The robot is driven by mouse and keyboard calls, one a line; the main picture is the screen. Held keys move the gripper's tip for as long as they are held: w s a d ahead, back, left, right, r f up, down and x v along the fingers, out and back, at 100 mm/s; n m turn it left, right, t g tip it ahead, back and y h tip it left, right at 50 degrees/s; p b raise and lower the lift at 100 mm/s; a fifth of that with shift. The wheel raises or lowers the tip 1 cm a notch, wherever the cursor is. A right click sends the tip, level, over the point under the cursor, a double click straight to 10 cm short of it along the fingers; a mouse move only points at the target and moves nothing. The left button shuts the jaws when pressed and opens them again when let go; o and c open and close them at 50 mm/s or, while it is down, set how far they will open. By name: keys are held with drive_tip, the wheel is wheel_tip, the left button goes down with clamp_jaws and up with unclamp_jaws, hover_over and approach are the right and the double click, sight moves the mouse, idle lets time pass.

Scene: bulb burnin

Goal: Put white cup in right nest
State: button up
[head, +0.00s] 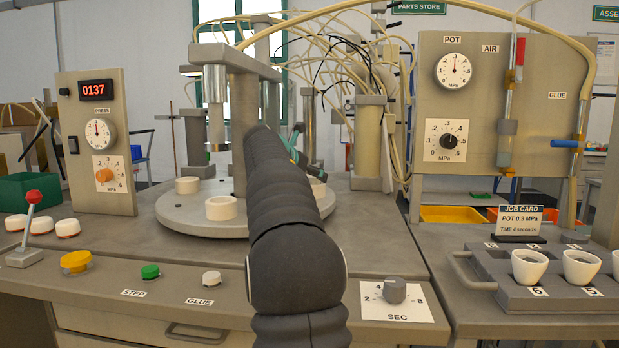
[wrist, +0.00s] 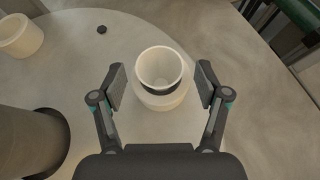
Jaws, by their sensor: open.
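The white cup (wrist: 160,68) is in the wrist view, with a dark band low on its side. It sits in a cream ring nest (wrist: 158,101) on the grey turntable, looking about upright; how deep it sits I cannot tell. My gripper (wrist: 160,84) is open, with one finger on each side of the cup and a gap to both.
Other cream nests stand on the turntable (head: 175,215), at its front (head: 221,208) and left (head: 187,185). A thick grey post (wrist: 28,142) stands near the gripper's left. A rack (head: 560,297) with white cups is at the right.

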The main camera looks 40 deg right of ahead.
drive_tip(key=v, duration=1.2)
idle(1.8)
